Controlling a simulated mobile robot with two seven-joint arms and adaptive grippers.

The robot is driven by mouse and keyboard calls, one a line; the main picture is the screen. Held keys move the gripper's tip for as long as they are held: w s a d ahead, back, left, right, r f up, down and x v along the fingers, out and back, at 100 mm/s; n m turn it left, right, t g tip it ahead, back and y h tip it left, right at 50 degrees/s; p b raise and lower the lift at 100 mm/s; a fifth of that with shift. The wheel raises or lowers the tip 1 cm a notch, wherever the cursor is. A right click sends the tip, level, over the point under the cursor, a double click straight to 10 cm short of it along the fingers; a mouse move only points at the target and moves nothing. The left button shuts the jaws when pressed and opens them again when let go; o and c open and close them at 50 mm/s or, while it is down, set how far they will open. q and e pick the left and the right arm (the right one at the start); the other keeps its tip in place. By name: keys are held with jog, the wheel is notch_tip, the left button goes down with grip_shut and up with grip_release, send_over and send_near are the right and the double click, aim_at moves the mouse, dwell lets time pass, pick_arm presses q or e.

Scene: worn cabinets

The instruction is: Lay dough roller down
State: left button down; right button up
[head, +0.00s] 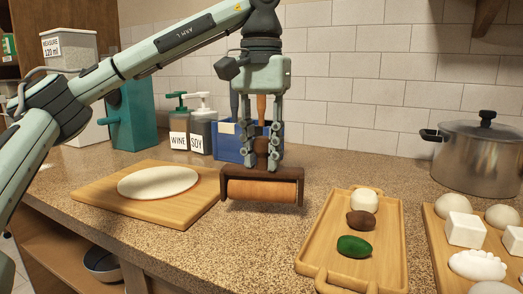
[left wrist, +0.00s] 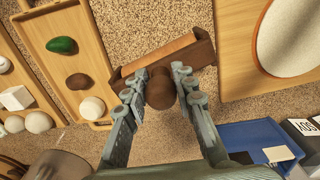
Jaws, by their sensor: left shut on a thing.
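The dough roller (head: 262,189) has a light wooden cylinder in a dark brown frame with an upright handle. My left gripper (head: 262,160) is shut on the handle, and the roller hangs level below it, over the counter between the cutting board and the wooden tray. I cannot tell whether the roller touches the counter. In the left wrist view the fingers (left wrist: 160,98) are around the dark handle end, with the roller (left wrist: 165,55) beyond. My right gripper is not in view.
A cutting board (head: 95,197) with flat dough (head: 158,182) lies left. A wooden tray (head: 318,255) with several small lumps stands right, beside another board of white pieces. A blue bin (head: 229,147), sauce bottles (head: 178,130) and a steel pot (head: 480,158) stand behind. Speckled counter (head: 280,235) is bare in front.

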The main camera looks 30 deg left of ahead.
aim_at(261, 138)
pick_arm(q)
jog(key=shift+f+b, duration=0.75)
jog(key=shift+f, duration=0.75)
jog(key=c, duration=1.2)
grip_release()
jog(key=shift+o, duration=0.2)
notch_tip(261, 138, up, 3)
jog(key=p, duration=0.3)
jog(key=shift+r+p, duration=1)
jog(key=shift+r, duration=1)
jog(key=shift+r, duration=0.1)
